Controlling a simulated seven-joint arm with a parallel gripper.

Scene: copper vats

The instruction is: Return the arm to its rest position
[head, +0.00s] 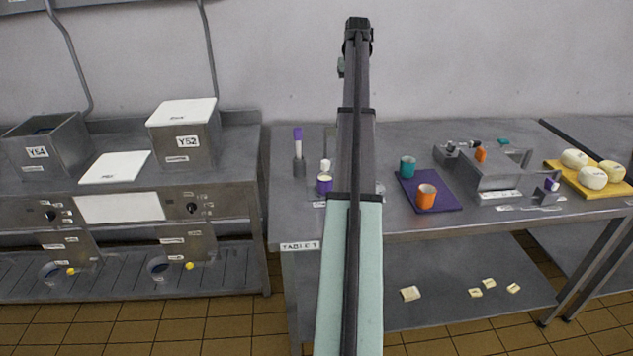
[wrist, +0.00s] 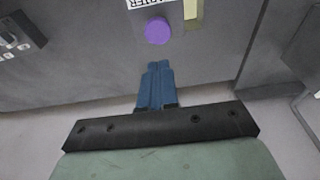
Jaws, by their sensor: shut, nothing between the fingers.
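My arm rises through the middle of the head view, from the bottom edge to near the top, in front of the table (head: 400,135). I cannot make out my fingers in the head view. In the wrist view my gripper (wrist: 158,66) shows two blue fingers pressed together, with nothing between them. A round purple thing (wrist: 158,31) lies just beyond the fingertips in the picture, apart from them. A partly cut-off white label is above it.
The table holds a purple-topped upright piece (head: 298,150), a teal cup (head: 407,167) and an orange cup (head: 426,196) on a purple mat (head: 445,199), a grey box structure (head: 490,178) and a yellow board (head: 600,188). Vats (head: 185,140) stand left. A wall is behind.

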